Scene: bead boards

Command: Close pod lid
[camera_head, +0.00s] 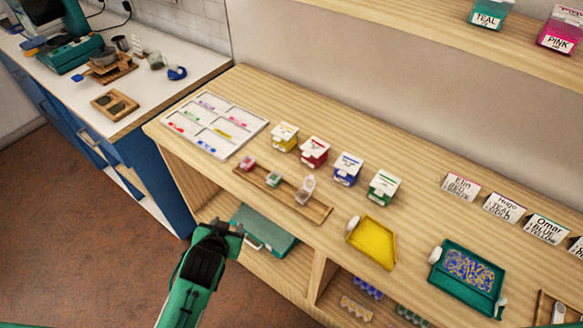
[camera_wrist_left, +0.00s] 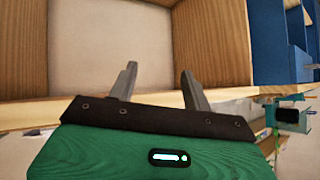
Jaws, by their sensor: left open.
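A wooden rail (camera_head: 286,199) on the bench holds several small pods. A red pod (camera_head: 247,164) and a green pod (camera_head: 273,179) sit toward its left end. A clear pod (camera_head: 304,195) sits further right, with its clear lid (camera_head: 309,182) standing up, open. My left gripper (camera_head: 226,229) is in front of the bench edge, below and left of the rail, apart from all pods. In the left wrist view its two fingers (camera_wrist_left: 158,74) are spread with nothing between them. My right gripper is not in view.
Behind the rail stand yellow (camera_head: 285,137), red (camera_head: 314,152), blue (camera_head: 347,169) and green (camera_head: 383,187) boxes. A sectioned white tray (camera_head: 240,115) lies at the left. A yellow tray (camera_head: 372,243) and a teal bead tray (camera_head: 490,308) lie to the right. Shelf openings lie below the bench top.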

